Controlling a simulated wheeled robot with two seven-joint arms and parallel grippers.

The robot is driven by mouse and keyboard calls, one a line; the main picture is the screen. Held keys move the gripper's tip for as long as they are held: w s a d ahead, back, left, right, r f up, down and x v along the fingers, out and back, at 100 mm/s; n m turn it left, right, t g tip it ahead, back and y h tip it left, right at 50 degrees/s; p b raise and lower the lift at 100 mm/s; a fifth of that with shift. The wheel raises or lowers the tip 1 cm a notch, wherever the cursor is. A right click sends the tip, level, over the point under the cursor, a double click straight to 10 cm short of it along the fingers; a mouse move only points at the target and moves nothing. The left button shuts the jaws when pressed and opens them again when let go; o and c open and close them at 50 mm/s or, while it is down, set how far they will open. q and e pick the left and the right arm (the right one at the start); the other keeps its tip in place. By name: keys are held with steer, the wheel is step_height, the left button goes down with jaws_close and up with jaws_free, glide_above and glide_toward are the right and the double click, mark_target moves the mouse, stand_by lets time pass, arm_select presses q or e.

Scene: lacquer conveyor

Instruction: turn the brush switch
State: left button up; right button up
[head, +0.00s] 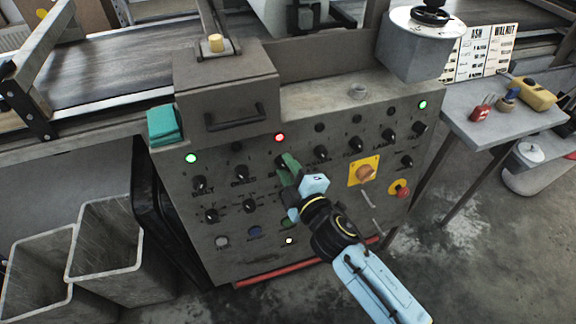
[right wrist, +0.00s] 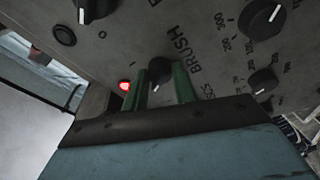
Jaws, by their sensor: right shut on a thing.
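The brush switch is a small black knob (right wrist: 159,68) beside the printed word BRUSH, seen in the right wrist view. My right gripper (right wrist: 162,82) has its two green fingers on either side of this knob, shut on it. A pale pointer line shows on the knob's lower part. In the head view my right gripper (head: 289,168) is at the panel's upper knob row, just below a red lamp (head: 280,137), and hides the knob. The red lamp is lit and also shows in the right wrist view (right wrist: 125,86). My left gripper is not in view.
The grey control panel (head: 225,225) carries several other black knobs close around my gripper. An orange knob on a yellow plate (head: 363,171) and a red stop button (head: 399,188) are to the right. Two bins (head: 120,245) stand at lower left; a side table (head: 500,130) stands right.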

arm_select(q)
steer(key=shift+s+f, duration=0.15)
arm_select(e)
steer(key=o, duration=1)
steer(key=shift+c, duration=0.2)
steer(key=shift+s+d, duration=0.25)
steer(key=shift+s, duration=0.25)
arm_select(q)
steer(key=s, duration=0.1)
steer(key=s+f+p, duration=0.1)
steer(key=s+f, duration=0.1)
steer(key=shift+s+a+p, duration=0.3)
arm_select(e)
steer(key=f+v, duration=0.1)
steer(key=v, duration=1.1)
steer(key=shift+r, duration=0.5)
steer(key=shift+s, duration=0.15)
